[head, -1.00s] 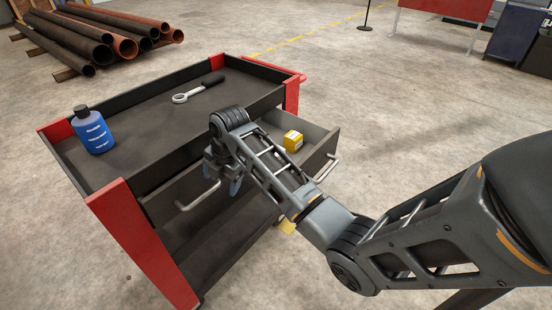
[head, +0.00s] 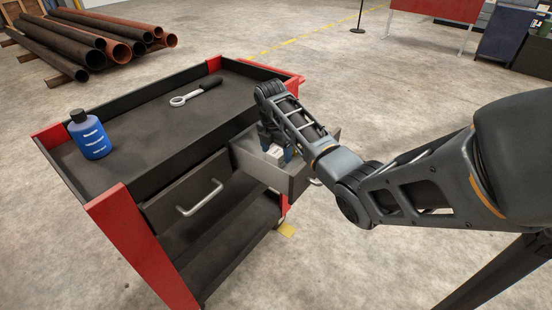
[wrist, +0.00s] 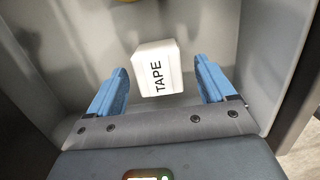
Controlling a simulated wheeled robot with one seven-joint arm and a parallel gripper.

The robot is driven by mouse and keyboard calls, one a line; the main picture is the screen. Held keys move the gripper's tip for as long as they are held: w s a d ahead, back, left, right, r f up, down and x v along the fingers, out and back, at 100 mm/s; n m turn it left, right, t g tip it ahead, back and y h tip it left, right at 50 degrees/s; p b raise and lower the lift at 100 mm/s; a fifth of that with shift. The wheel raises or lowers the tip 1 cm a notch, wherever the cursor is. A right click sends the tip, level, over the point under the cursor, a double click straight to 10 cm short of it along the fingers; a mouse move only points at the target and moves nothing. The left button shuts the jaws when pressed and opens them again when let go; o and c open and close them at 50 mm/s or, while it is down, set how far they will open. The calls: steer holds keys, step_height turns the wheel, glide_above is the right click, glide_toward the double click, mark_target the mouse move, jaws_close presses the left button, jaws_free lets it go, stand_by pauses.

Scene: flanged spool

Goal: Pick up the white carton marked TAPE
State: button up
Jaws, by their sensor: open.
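The white carton (wrist: 158,70) marked TAPE sits in the open grey drawer (wrist: 222,22), its lettered side facing the wrist camera. My gripper (wrist: 161,66) is open. Its blue fingers are on either side of the carton in the wrist view, with a visible gap on each side and no contact seen. In the head view, my gripper (head: 276,148) reaches down into the drawer at the right end of the cart. A white patch of the carton (head: 273,151) shows there beside the fingers, the rest hidden by my arm.
The drawer walls stand close around my gripper. A blue bottle (head: 89,137) and a ring-ended wrench (head: 195,91) are on the cart top (head: 150,125). Pipes (head: 90,38) lie behind.

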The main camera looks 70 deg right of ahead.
mark_target(276, 152)
steer(key=f, duration=0.3)
steer(key=shift+d+f, duration=0.1)
steer(key=shift+d, duration=0.15)
steer(key=c, duration=1.3)
